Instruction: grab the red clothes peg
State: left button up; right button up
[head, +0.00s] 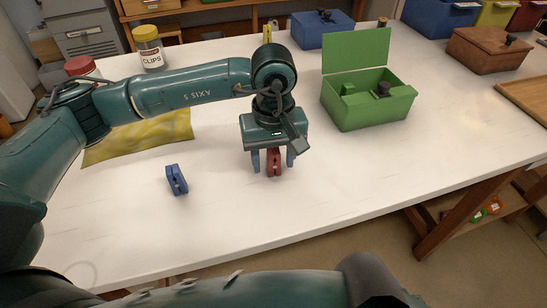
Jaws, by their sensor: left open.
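The red clothes peg (275,163) stands on the white table near its middle. My left gripper (273,160) is open, pointing down over the peg, with one blue-grey finger on each side of it. The peg shows between the fingers; I cannot tell whether they touch it. Its top is close under the gripper's body. My right gripper is not in the head view.
An open green box (368,106) stands to the right. A yellow cloth (140,138), a clips jar (149,48) and a blue box (322,30) are farther back. The table (225,215) is clear in front.

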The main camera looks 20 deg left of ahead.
pick_arm(q)
jog(key=shift+f, duration=0.5)
jog(key=c, duration=1)
